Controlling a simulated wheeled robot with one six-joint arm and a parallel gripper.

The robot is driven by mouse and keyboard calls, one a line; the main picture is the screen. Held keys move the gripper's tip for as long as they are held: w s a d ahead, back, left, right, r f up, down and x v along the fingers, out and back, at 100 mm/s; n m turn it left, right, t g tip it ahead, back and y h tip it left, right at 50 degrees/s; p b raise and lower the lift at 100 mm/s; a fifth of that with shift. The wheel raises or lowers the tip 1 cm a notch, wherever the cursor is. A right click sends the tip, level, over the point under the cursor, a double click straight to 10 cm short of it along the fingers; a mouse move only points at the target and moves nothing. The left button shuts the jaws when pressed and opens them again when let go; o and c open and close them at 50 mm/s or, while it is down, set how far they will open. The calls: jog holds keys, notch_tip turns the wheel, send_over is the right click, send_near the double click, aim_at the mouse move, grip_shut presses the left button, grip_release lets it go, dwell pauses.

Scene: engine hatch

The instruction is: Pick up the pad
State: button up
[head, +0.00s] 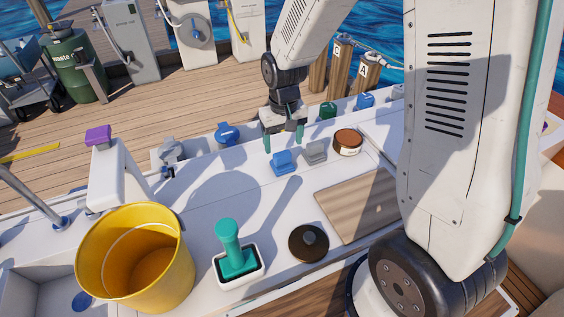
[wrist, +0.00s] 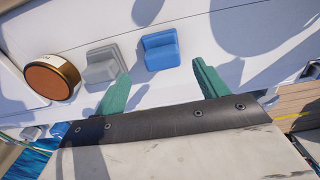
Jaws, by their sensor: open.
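I cannot tell for sure which thing is the pad. A round piece with a flat brown top (head: 348,136) and a pale side sits on the white deck; it also shows at left in the wrist view (wrist: 50,80). A grey block (head: 315,152) and a blue block (head: 283,162) stand left of it; the wrist view shows the grey block (wrist: 103,66) and blue block (wrist: 161,50) too. My gripper (head: 283,140) is open and empty, its green fingers pointing down above the deck behind the blue block. In the wrist view, the blue block lies beyond the gap between the fingertips (wrist: 161,72).
A yellow bucket (head: 180,265), a teal-handled tool in a white tray (head: 259,278) and a dark round lid (head: 308,243) stand in front. A wooden hatch panel (head: 355,207) lies at right. Blue (head: 228,134) and green (head: 327,110) caps line the back edge.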

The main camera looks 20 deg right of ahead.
aim_at(282, 153)
jog(key=f, duration=0.5)
jog(key=shift+a+f, duration=0.2)
jog(key=shift+f, duration=0.2)
jog(key=c, duration=1.1)
